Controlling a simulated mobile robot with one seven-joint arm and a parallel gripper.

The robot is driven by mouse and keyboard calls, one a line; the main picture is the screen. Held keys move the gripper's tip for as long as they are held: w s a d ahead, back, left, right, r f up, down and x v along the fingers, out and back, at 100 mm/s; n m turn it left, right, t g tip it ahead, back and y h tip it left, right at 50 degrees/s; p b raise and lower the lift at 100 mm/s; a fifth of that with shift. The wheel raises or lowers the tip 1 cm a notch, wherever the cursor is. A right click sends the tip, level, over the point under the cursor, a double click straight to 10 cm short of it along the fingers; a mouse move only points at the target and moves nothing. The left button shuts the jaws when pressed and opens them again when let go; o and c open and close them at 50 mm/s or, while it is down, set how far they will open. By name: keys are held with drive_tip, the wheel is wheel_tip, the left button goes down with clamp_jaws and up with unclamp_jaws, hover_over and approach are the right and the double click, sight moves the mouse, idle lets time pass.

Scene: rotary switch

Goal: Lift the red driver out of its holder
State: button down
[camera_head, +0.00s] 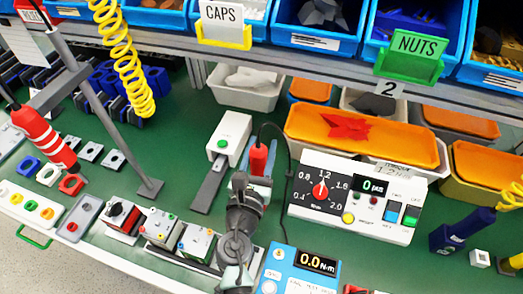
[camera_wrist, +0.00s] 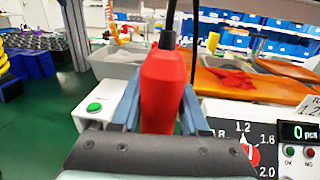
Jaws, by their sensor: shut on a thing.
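The red driver (camera_head: 258,160) stands upright near the middle of the bench in the head view, with a black cord looping from its top. In the wrist view the red driver (camera_wrist: 162,92) fills the middle. My gripper (camera_head: 257,172) is shut on it, with a blue-grey finger on each side; my gripper also shows in the wrist view (camera_wrist: 162,108). The driver's lower end and its holder are hidden behind my gripper, so I cannot tell whether the driver sits in the holder or is clear of it.
A white box with a green button (camera_head: 222,143) stands close on the left. A white panel with a red dial (camera_head: 320,190) stands on the right. A blue torque meter (camera_head: 300,268) is in front. Another red tool (camera_head: 44,137) hangs at far left. Bins (camera_head: 345,125) line the back.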

wheel_tip(320, 180, up, 15)
drive_tip(key=p, duration=0.7)
drive_tip(key=shift+f+p, duration=0.15)
drive_tip(key=shift+p, duration=0.25)
drive_tip(key=c, duration=1)
unclamp_jaws()
clamp_jaws()
